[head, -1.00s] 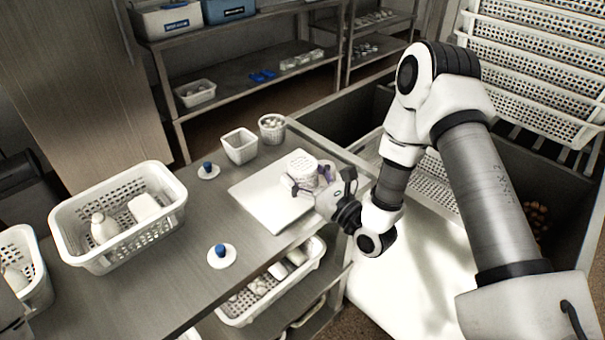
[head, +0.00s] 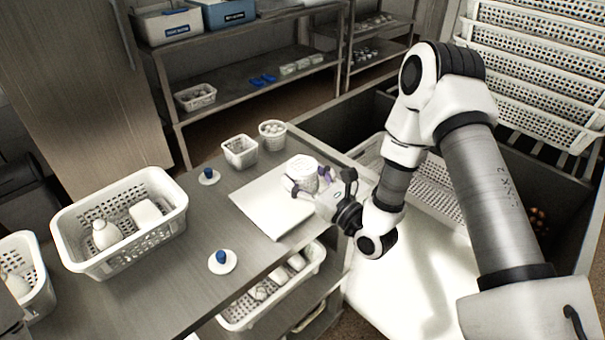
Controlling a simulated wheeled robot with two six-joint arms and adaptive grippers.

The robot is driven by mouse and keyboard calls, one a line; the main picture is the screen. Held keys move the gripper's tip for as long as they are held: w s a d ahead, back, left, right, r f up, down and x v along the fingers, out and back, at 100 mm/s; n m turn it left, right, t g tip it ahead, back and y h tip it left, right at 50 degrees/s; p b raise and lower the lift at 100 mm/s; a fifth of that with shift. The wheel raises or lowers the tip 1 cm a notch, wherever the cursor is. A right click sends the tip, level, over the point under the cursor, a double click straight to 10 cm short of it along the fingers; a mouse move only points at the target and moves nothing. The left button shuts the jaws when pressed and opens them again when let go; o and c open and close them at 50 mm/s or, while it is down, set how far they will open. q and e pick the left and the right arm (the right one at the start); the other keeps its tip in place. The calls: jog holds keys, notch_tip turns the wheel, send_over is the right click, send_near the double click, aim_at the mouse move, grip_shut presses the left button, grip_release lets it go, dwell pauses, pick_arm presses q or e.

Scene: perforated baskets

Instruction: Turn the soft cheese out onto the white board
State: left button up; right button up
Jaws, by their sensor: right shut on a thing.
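The white board (head: 262,207) lies flat on the steel table, towards its right end. My right gripper (head: 303,186) is over the right part of the board, shut around a white perforated mould (head: 302,168). I cannot tell whether the mould touches the board or hangs just above it. The soft cheese is not clearly visible; the mould's inside is hidden from this angle. My left gripper is out of view.
A square white basket (head: 240,151) and a round one (head: 272,134) stand behind the board. A large basket (head: 120,222) holding a bottle stands further left.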

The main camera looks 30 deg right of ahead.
jog(key=shift+r+p, duration=1)
jog(key=shift+r, duration=0.5)
jog(key=shift+f, duration=0.1)
